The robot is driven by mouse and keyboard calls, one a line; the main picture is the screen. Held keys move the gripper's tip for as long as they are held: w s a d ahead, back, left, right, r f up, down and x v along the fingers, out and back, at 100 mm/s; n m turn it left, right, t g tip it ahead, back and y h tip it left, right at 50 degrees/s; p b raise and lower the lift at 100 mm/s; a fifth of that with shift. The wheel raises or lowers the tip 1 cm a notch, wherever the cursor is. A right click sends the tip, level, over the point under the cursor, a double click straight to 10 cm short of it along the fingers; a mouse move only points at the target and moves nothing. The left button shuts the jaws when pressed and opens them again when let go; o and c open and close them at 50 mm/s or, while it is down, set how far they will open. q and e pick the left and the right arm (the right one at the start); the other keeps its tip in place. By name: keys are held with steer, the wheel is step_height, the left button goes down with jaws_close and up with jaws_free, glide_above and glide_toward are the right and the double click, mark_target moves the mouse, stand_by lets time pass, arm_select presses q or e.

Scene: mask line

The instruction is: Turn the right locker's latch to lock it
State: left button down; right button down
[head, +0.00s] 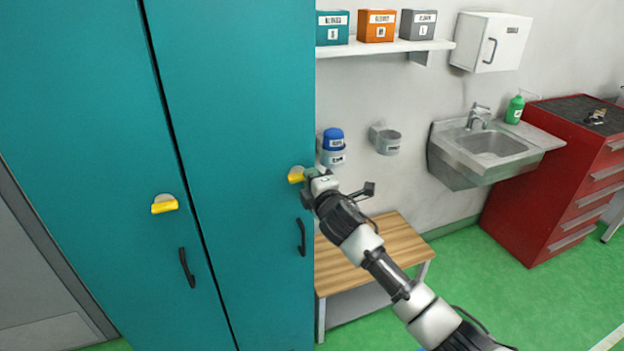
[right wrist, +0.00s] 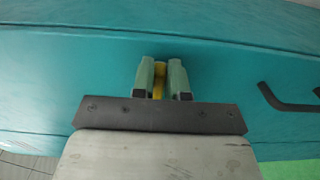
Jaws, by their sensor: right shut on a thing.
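The right locker (head: 245,90) is a tall teal door, and it looks closed. Its yellow latch (head: 296,178) sits on a pale round plate above a black handle (head: 301,237). My right gripper (head: 307,180) is at this latch. In the right wrist view, my right gripper (right wrist: 160,82) has its two pale green fingers shut on the yellow latch (right wrist: 158,80), which shows between them. The fingers hide much of the latch there, so its exact angle is hard to tell. My left gripper is not in view.
The left locker (head: 75,110) has its own yellow latch (head: 165,204), lying near horizontal, and a black handle (head: 187,267). A wooden bench (head: 375,245) stands right of the lockers. A sink (head: 490,145) and red drawer cabinet (head: 555,180) are further right. Green floor is free.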

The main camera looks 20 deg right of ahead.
stand_by(0.5)
steer(key=c, duration=1.1)
jaws_free()
steer(key=shift+c, duration=0.2)
steer(key=s+b, duration=0.2)
steer(key=s, duration=0.9)
steer(key=shift+d, duration=0.2)
steer(key=shift+w+f, duration=0.1)
